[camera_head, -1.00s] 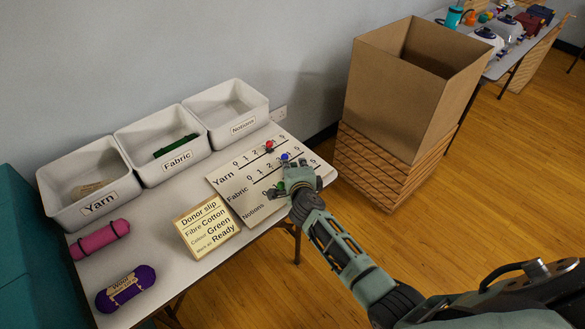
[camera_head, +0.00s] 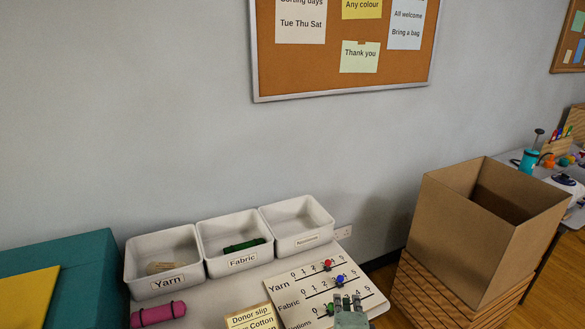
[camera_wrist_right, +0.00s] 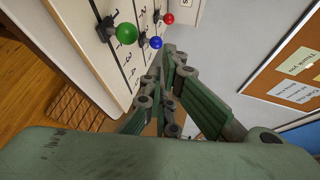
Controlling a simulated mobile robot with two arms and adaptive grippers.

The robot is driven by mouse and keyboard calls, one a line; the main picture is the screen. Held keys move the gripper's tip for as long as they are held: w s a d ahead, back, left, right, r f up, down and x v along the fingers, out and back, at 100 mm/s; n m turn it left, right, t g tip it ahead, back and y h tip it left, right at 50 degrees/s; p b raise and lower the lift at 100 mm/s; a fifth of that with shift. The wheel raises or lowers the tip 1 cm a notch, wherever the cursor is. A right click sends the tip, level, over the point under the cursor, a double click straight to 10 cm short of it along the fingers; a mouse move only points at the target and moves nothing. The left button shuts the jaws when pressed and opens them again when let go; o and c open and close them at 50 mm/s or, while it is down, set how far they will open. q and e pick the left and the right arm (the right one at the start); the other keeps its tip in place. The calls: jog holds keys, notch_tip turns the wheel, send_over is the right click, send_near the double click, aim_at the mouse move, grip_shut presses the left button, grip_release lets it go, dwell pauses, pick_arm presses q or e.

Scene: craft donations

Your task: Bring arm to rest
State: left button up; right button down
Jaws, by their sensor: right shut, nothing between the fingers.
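My right gripper (camera_head: 347,301) is at the bottom of the head view, over the lower right part of the tally board (camera_head: 292,311). In the right wrist view its fingers (camera_wrist_right: 165,75) are closed together with nothing between them. The board carries a red bead (camera_head: 327,265), a blue bead (camera_head: 340,280) and a green bead (camera_wrist_right: 126,33). The green bead shows clearly in the wrist view, close to the fingers but apart from them in the picture. The right arm behind the gripper is mostly out of the head view. My left gripper is not in view.
White bins labelled Yarn (camera_head: 163,283), Fabric (camera_head: 242,261) and Notions (camera_head: 308,242) stand along the wall. A pink roll (camera_head: 158,314) and a donor slip (camera_head: 252,318) lie in front. A tall cardboard box (camera_head: 484,240) stands right of the table. A corkboard (camera_head: 340,82) hangs above.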

jog(key=s+a+r+n+t+y, duration=0.3)
jog(key=s+a+r+n+y, duration=0.2)
jog(key=a+r+n+y, duration=0.35)
jog(key=s+a+n+g+y, duration=0.4)
jog(key=s+a+n+g, duration=0.3)
jog(key=s+n, duration=0.4)
jog(key=s+d+f+n+g+h, duration=0.1)
jog(key=s+d+f+g+h, duration=0.15)
jog(key=s+d, duration=0.35)
jog(key=s+d+f+n+g+h, duration=0.15)
jog(key=s+d+h, duration=0.25)
jog(key=s, duration=0.5)
jog(key=s+d+f+g+h, duration=0.2)
jog(key=s+d+g+h, duration=0.1)
jog(key=s+d, duration=0.35)
notch_tip(320, 180, down, 26)
jog(key=s+r+g, duration=0.1)
jog(key=s, duration=0.2)
jog(key=s+d+f+g, duration=0.1)
jog(key=s+d+f, duration=0.1)
jog(key=s+f, duration=1.4)
jog(key=shift+s+d+f, duration=0.15)
jog(key=shift+s+f, duration=0.2)
jog(key=shift+f, duration=0.25)
